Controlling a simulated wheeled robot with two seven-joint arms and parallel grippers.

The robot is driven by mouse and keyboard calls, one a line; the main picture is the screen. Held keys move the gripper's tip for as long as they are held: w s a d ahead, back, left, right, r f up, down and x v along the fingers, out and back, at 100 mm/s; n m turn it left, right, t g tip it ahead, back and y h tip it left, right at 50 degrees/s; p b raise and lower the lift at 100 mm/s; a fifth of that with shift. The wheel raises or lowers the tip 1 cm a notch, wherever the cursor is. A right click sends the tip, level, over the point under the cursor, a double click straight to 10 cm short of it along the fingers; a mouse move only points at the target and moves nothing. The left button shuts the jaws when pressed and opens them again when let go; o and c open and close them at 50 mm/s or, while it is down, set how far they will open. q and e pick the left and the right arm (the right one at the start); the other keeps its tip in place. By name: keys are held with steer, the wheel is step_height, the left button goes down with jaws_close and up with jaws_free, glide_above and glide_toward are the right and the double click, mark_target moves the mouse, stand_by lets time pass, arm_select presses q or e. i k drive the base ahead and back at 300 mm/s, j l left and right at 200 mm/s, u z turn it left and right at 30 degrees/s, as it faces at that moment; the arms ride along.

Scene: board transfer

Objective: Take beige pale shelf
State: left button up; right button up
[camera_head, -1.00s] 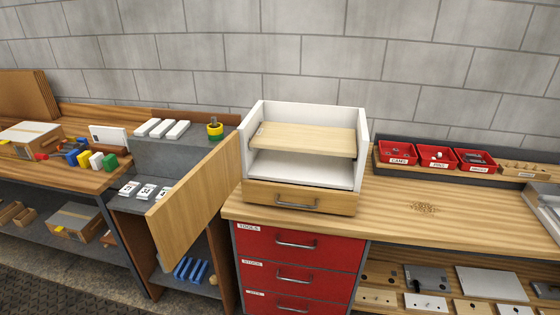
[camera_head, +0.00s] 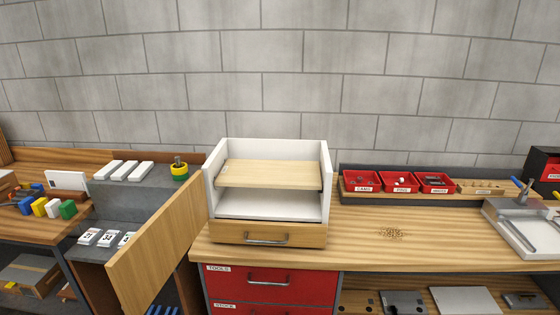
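The beige pale shelf (camera_head: 268,173) is a flat light-wood board. It lies level inside a white open-front cabinet (camera_head: 326,200), above the cabinet's white floor. A wooden drawer with a metal handle (camera_head: 267,238) forms the cabinet's base. The cabinet stands on the wooden workbench near its left end. Neither of my grippers shows in the head view.
An open wooden door (camera_head: 160,250) stands left of the cabinet, beside a grey stepped unit (camera_head: 140,192). Red bins (camera_head: 398,183) line the back of the workbench (camera_head: 420,245). The bench top right of the cabinet is mostly clear. Red drawers (camera_head: 270,285) are below.

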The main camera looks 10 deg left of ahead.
mark_target(234, 173)
steer(key=i+j+z, duration=0.25)
steer(key=j+z, duration=0.15)
steer(key=j, duration=1.15)
steer(key=j+z, duration=0.35)
steer(key=j, duration=1.25)
steer(key=k+j+z, duration=0.2)
steer(key=j+z, duration=0.2)
steer(key=j, duration=0.1)
